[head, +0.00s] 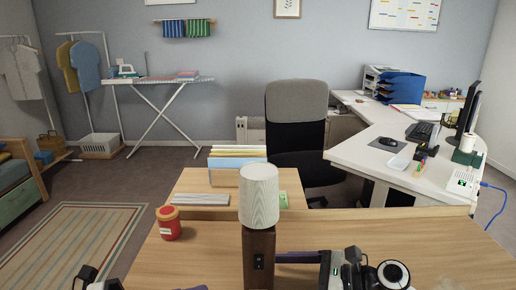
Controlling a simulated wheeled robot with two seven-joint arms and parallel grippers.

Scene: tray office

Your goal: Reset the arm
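My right gripper (298,258) comes in from the bottom right. Its dark finger part points left and ends at the edge of the brown base of a table lamp (259,200). I cannot tell whether it touches the base or passes behind it, nor whether the fingers are apart. The white and black wrist lies to its right. My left arm shows only as small dark and white parts at the bottom left edge. A dark piece (194,288) at the bottom edge may be its gripper; most of it is cut off.
The lamp stands upright on the wooden desk (440,250). Behind are a grey keyboard-like slab (200,199) and a file holder (238,177). An office chair (297,120) and white desk (350,157) stand beyond.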

